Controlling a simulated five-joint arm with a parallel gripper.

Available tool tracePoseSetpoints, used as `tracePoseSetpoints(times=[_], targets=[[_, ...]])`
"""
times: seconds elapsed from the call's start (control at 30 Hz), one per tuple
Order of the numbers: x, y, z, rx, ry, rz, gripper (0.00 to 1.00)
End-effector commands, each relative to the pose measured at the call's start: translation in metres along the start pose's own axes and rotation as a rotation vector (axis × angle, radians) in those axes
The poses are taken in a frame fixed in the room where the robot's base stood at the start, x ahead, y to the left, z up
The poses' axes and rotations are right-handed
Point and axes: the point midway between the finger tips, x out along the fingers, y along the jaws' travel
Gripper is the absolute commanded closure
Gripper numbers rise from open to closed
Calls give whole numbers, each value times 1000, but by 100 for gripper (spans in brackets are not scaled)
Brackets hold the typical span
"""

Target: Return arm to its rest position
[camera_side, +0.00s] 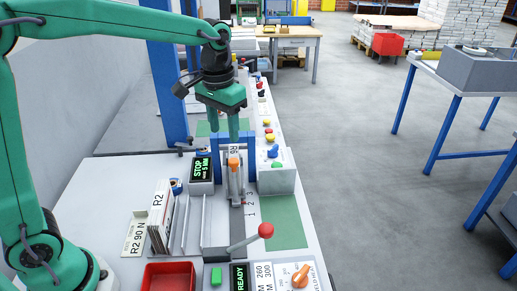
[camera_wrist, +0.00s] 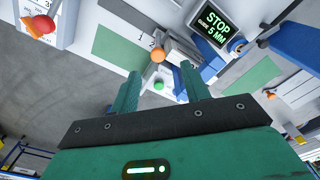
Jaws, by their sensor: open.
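My gripper (camera_side: 234,124) is green and points down above the bench, over the blue-framed fixture. In the wrist view its two fingers (camera_wrist: 160,88) stand apart with nothing between them. Below the fingers in the side view is an upright lever with an orange knob (camera_side: 233,163). That orange knob also shows in the wrist view (camera_wrist: 157,54), beyond the fingertips. I cannot tell from these views how far the fingertips are above the fixture.
A display reading STOP 5 MM (camera_side: 201,168) stands left of the fixture. A red-knobbed lever (camera_side: 265,231), a READY display (camera_side: 238,277) and a red bin (camera_side: 168,276) are at the front. Boards marked R2 (camera_side: 158,216) stand on the left.

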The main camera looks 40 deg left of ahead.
Motion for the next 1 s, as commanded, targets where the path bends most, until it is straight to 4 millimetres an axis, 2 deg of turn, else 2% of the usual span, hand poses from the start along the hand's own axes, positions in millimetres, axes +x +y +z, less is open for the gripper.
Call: tracePoseSetpoints(times=[0.2, 0.5, 0.77, 1.0], targets=[[-20, -14, 31, -1, 76, 8, 54], [-37, -31, 80, -1, 187, 13, 54], [-39, -43, 122, 0, 284, 11, 54], [-33, -51, 159, 1, 372, 5, 54]])
